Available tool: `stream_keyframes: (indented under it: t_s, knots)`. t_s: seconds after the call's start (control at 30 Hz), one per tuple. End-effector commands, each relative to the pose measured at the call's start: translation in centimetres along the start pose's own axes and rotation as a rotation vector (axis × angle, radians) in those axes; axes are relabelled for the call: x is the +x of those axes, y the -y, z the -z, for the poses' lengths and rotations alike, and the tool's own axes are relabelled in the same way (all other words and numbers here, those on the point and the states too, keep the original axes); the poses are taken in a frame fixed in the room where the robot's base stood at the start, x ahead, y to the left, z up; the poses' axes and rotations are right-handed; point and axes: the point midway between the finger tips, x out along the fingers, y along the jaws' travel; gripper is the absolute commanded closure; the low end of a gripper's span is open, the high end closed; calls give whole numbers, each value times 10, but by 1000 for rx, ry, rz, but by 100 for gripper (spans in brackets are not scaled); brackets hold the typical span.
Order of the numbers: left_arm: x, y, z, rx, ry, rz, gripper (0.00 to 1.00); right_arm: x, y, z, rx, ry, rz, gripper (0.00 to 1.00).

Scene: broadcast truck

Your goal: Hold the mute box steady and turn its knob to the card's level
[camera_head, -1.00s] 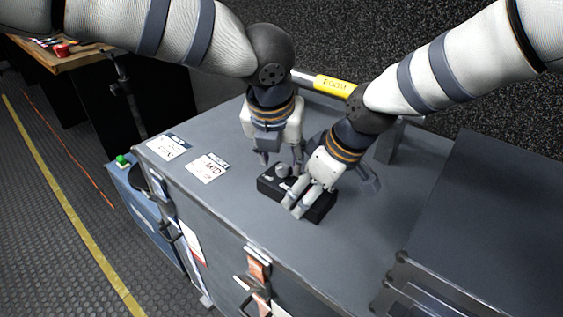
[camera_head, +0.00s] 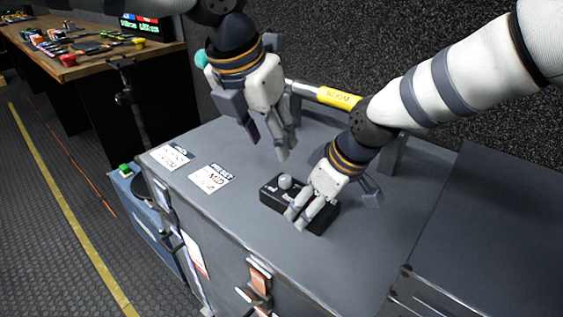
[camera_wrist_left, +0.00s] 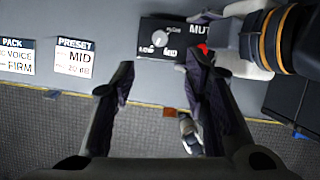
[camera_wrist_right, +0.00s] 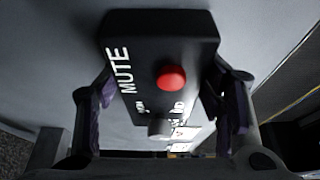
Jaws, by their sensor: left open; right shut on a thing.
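The black mute box (camera_head: 270,195) lies on the grey case top. My right gripper (camera_head: 320,206) is shut across its right part. In the right wrist view, the box (camera_wrist_right: 145,30) shows a red button (camera_wrist_right: 171,78) between the fingers. The grey knob (camera_head: 285,181) is at the box's left end. In the left wrist view, the knob (camera_wrist_left: 160,40) stands among level labels; its setting is too small to tell surely. The preset card (camera_wrist_left: 75,62) reads MID, -20 dB. My left gripper (camera_head: 268,148) is open and empty, above and apart from the knob.
A second card (camera_head: 171,156) lies left of the preset card. A yellow-labelled handle bar (camera_head: 338,98) runs behind the box. A raised dark case (camera_head: 500,220) stands at the right. A cluttered wooden bench (camera_head: 90,60) is at far left. The case top before the cards is clear.

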Motion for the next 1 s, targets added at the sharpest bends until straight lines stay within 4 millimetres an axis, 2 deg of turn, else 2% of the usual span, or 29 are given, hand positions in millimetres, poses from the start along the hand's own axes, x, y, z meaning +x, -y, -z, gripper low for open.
stream_keyframes:
  t_s: [0.07, 0.17, 0.4, 0.6, 0.93, 0.97, 1.0]
  knots:
    - [4, -3, 1, 46, 2, 19, 59, 0, 0, 0, 0, 1, 1, 75]
    - [20, -3, 1, 63, 1, 23, 59, 0, 0, 0, -1, 1, 1, 75]
    - [81, -1, 1, 61, 0, 22, 59, 0, 0, 0, 0, 1, 0, 75]
    - [114, -1, 0, 60, 3, 21, 59, 0, 0, 0, 0, 1, 0, 75]
    - [120, 0, 0, 59, 5, 21, 59, 0, 0, 0, 0, 1, 0, 75]
    - [120, 0, 0, 59, 5, 21, 63, 0, 0, 0, 0, 1, 0, 75]
    - [120, 0, 0, 59, 5, 21, 72, 0, 0, 0, 0, 1, 0, 75]
